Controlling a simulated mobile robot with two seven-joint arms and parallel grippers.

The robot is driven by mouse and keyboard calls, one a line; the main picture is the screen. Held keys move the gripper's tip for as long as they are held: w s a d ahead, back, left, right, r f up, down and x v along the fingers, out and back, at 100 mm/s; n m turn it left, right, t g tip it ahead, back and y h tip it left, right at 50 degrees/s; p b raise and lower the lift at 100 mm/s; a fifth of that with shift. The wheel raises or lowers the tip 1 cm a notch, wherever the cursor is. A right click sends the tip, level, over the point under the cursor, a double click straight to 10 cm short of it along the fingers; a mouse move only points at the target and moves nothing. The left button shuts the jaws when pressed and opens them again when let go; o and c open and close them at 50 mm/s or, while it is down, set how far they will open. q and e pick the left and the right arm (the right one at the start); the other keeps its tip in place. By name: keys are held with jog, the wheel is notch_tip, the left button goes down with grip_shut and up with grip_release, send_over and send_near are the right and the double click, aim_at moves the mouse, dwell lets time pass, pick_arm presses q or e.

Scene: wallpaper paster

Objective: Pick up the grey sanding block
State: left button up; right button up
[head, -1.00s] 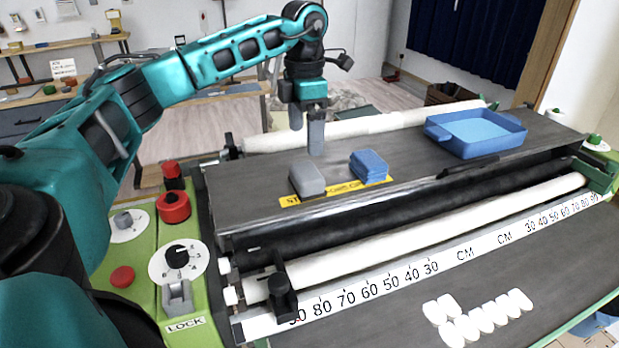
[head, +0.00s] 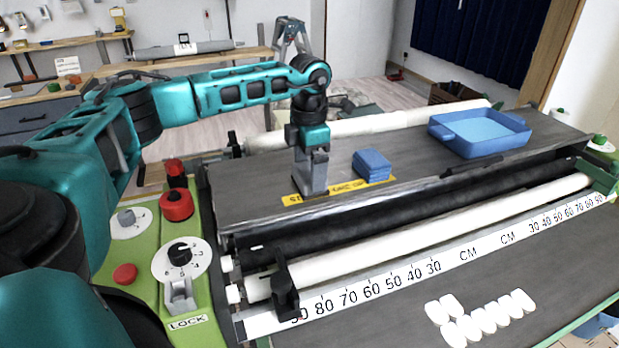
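The grey sanding block (head: 302,183) is on the dark top surface of the pasting machine, at its left front, mostly hidden by my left gripper. My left gripper (head: 313,180) points straight down at the block, its grey fingers down around or against it. The greys merge, so I cannot tell whether the fingers are closed on the block. My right gripper is not in view.
A blue tray (head: 478,150) stands farther right. A yellow label (head: 347,187) and the machine's front edge lie just in front. White rollers run along the front and back.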

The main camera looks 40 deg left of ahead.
aim_at(309, 170)
pick_arm(q)
jog(key=c, duration=0.7)
jog(key=shift+r, duration=0.1)
jog(key=shift+c, duration=0.3)
notch_tip(309, 170, up, 20)
jog(key=p, duration=0.2)
